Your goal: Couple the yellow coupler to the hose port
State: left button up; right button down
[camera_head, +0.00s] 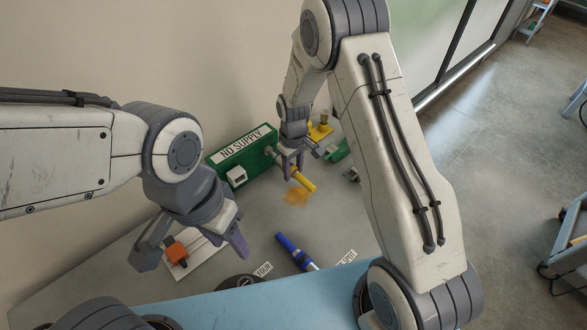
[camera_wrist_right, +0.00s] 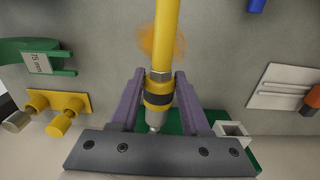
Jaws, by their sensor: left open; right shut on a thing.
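The yellow coupler (camera_head: 302,181) is a yellow tube with a dark band. It also shows in the right wrist view (camera_wrist_right: 158,88), with a metal fitting (camera_wrist_right: 154,118) at its lower end pointing to the green box. My right gripper (camera_head: 291,168) is shut around the coupler's banded end, as its two purple fingers (camera_wrist_right: 158,76) show. The hose port (camera_head: 270,152) is a grey fitting on the front of the green box (camera_head: 240,150). I cannot tell whether coupler and port are joined; the gripper body hides the junction. My left gripper (camera_head: 232,238) is open and empty.
A yellow bracket (camera_head: 320,131) stands behind at right. A blue tool (camera_head: 294,251) and an orange clip on a white plate (camera_head: 177,252) lie nearer. An orange stain (camera_head: 297,197) marks the grey table.

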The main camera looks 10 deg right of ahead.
jog(key=shift+w+a, duration=0.4)
jog(key=shift+w, duration=0.25)
dwell(0.5)
jog(key=shift+w+a, duration=0.15)
jog(key=shift+w, duration=0.15)
jog(key=shift+w+a, duration=0.5)
jog(key=shift+w, duration=0.4)
jog(key=shift+c, duration=1.4)
grip_release()
notch_tip(320, 180, up, 9)
jog(key=b, duration=0.3)
jog(key=shift+r, duration=0.75)
